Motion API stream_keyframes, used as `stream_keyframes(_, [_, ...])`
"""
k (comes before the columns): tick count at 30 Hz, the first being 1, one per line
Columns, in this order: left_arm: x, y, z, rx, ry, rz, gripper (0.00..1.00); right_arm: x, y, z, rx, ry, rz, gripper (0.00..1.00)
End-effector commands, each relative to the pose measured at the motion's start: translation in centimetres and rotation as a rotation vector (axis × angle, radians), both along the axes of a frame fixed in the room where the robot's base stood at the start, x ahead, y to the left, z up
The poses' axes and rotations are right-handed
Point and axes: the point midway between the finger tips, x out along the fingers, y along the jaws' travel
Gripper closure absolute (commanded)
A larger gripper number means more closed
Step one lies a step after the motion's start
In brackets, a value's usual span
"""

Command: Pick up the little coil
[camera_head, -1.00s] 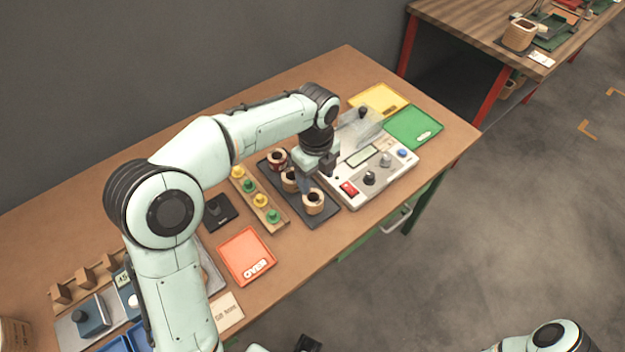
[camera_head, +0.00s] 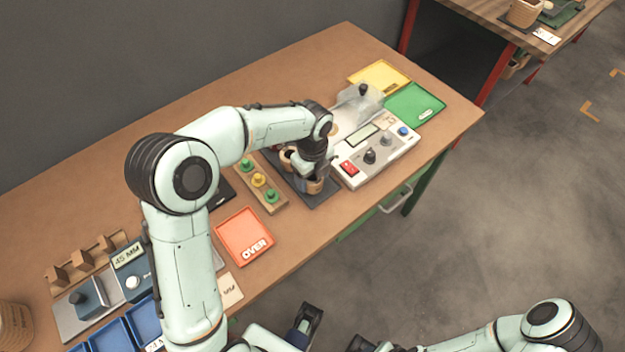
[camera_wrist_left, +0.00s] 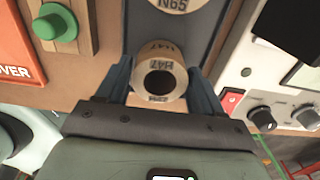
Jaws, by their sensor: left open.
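A small tan coil (camera_wrist_left: 160,72) with a dark round hole stands on the dark tray (camera_head: 322,201). In the left wrist view it sits between the two blue fingers of my left gripper (camera_wrist_left: 160,88), which is open around it. In the head view my left gripper (camera_head: 314,178) is low over this coil (camera_head: 315,187) and partly hides it. A second coil (camera_head: 287,160) shows behind the gripper, partly covered. Part of a coil marked N65 (camera_wrist_left: 172,5) shows at the top of the wrist view. My right arm is at the lower right; its jaw state is unclear.
A white control box (camera_head: 375,153) with knobs and a red switch stands close on the right. An orange OVER tray (camera_head: 243,235) lies nearer the front. Yellow and green trays lie beyond the box.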

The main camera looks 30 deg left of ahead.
Motion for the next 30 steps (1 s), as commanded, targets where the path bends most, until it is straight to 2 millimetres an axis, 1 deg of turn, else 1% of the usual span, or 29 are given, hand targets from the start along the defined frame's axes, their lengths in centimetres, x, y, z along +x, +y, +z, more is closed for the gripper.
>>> stream_keyframes(1, [-0.1, 0.0, -0.7, 0.000, 0.003, -0.001, 0.33, 0.0, 0.0, -0.1, 0.000, 0.000, 0.000, 0.57])
stream_keyframes(3, [-0.1, 0.0, -1.2, 0.000, 0.002, 0.000, 0.33, -0.1, 0.0, -0.2, 0.000, 0.001, 0.000, 0.57])
stream_keyframes(11, [0.0, 0.0, -1.3, -0.001, 0.000, 0.001, 0.33, 0.0, 0.0, -0.2, 0.000, 0.000, 0.000, 0.57])
stream_keyframes(12, [0.0, 0.0, -1.3, -0.001, 0.000, 0.001, 0.46, 0.0, 0.0, -0.2, 0.000, 0.000, 0.000, 0.57])
stream_keyframes(14, [0.0, 0.0, -1.3, -0.001, 0.000, 0.001, 0.66, 0.0, 0.0, -0.2, 0.000, 0.000, 0.000, 0.57])
stream_keyframes(15, [0.0, 0.0, -1.3, -0.001, 0.000, 0.001, 0.74, 0.0, 0.0, -0.2, 0.000, 0.000, 0.000, 0.57])
stream_keyframes(22, [0.0, 0.0, -1.3, 0.000, -0.001, 0.001, 0.74, 0.0, 0.0, -0.2, 0.000, 0.000, 0.000, 0.57])
stream_keyframes(25, [0.0, 0.0, -0.8, -0.001, -0.002, 0.001, 0.74, 0.0, 0.0, -0.1, 0.000, 0.000, 0.000, 0.57])
stream_keyframes(28, [0.1, 0.0, 0.5, -0.001, -0.005, 0.001, 0.74, 0.0, 0.0, 0.1, 0.000, -0.001, 0.000, 0.57])
stream_keyframes(30, [0.1, 0.0, 2.0, -0.001, -0.007, 0.001, 0.74, 0.1, 0.0, 0.3, 0.000, -0.001, 0.000, 0.57])
